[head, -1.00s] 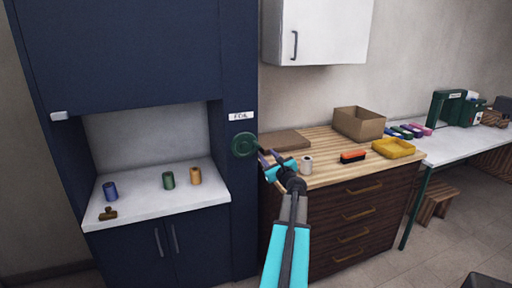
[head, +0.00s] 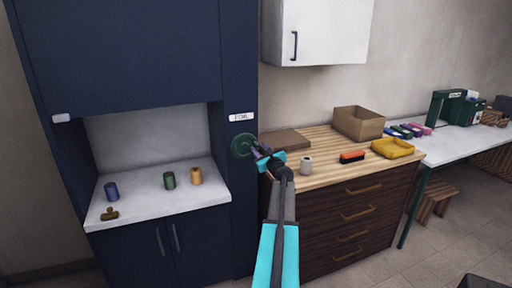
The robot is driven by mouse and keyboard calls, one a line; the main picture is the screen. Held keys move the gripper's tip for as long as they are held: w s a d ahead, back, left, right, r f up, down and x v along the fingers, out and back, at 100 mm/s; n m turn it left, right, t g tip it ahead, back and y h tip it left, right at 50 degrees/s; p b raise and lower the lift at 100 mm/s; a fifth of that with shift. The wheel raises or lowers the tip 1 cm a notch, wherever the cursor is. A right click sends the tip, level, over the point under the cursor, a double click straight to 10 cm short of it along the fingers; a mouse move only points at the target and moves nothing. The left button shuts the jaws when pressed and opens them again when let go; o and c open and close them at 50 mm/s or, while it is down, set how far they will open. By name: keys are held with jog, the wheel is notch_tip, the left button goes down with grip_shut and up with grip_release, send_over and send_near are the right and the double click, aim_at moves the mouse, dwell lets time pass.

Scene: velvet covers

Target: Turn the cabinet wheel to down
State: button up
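The cabinet wheel (head: 243,146) is a small round green wheel on the right upright of the dark blue cabinet (head: 130,55), under a white label (head: 241,117) whose lettering I cannot read surely. My gripper (head: 261,154) is right at the wheel's lower right edge, its dark fingers overlapping the wheel in the picture. Whether the fingers touch or grip the rim is too small to tell. Part of the wheel's right side is hidden by the fingers.
In the cabinet's niche, blue (head: 111,191), green (head: 169,180) and orange (head: 196,176) spools and a brown clip (head: 109,214) stand on the white shelf. The wooden counter (head: 312,180) at right holds a white spool (head: 306,165), a brush (head: 352,156) and a yellow tray (head: 393,148).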

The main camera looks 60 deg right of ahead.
aim_at(246, 148)
jog(key=shift+p+x, duration=0.3)
jog(key=shift+x, duration=1.25)
